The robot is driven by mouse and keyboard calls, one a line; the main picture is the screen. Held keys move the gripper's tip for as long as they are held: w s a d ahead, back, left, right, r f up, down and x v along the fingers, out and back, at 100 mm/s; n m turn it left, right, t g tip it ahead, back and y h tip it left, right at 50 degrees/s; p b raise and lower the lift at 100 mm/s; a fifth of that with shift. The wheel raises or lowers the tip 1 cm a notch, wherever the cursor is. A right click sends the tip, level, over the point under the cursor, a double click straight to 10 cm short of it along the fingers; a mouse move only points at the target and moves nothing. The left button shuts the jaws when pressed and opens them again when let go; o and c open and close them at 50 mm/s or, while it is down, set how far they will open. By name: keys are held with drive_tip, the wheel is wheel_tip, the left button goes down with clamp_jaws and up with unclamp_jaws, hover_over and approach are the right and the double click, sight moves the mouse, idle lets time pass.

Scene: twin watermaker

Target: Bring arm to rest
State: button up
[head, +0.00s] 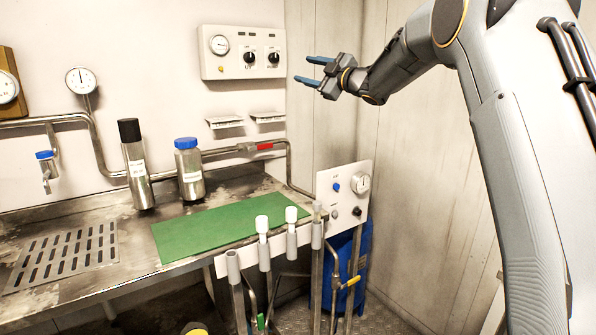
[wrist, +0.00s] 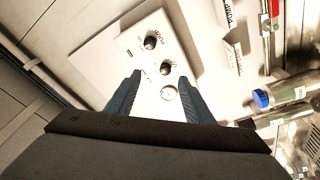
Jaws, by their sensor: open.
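My gripper (head: 312,73) is raised at the upper middle of the head view, in front of the wall and to the right of the white control panel (head: 242,52). Its two blue fingers point left, apart and with nothing between them. In the wrist view my gripper (wrist: 158,97) is also open and empty, and the control panel (wrist: 150,55) with black knobs and a gauge shows beyond the fingers. I cannot tell the exact distance from fingertips to panel.
A dark-capped bottle (head: 137,165) and a blue-capped bottle (head: 189,168) stand on the metal counter. A green mat (head: 205,228) lies beside a drain grate (head: 62,258). White-topped pipes (head: 263,226), a small panel (head: 343,190) and a blue drum (head: 342,270) stand at the right.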

drive_tip(key=s+d+f+m+g+h, duration=0.2)
drive_tip(key=s+d+f+m+h, duration=0.3)
drive_tip(key=f, duration=0.4)
drive_tip(key=s+d+f+m+g+h, duration=0.1)
drive_tip(key=s+d+f+m+h, duration=0.3)
drive_tip(key=s+d+f, duration=0.35)
drive_tip(key=s+d+f+m+g+h, duration=0.2)
drive_tip(key=s+d+f+m+h, duration=0.3)
drive_tip(key=f, duration=0.6)
drive_tip(key=s+f+m+g, duration=0.2)
drive_tip(key=s+f+g, duration=0.2)
drive_tip(key=s, duration=1.5)
drive_tip(key=s+a+f+m+g, duration=0.1)
drive_tip(key=s+f+m+g, duration=0.2)
drive_tip(key=s+f, duration=0.8)
drive_tip(key=s+g, duration=0.2)
drive_tip(key=s, duration=0.6)
drive_tip(key=shift+a+f+g+y, duration=0.2)
drive_tip(key=shift+g+y, duration=0.1)
drive_tip(key=shift+y, duration=0.1)
drive_tip(key=shift+c, duration=0.5)
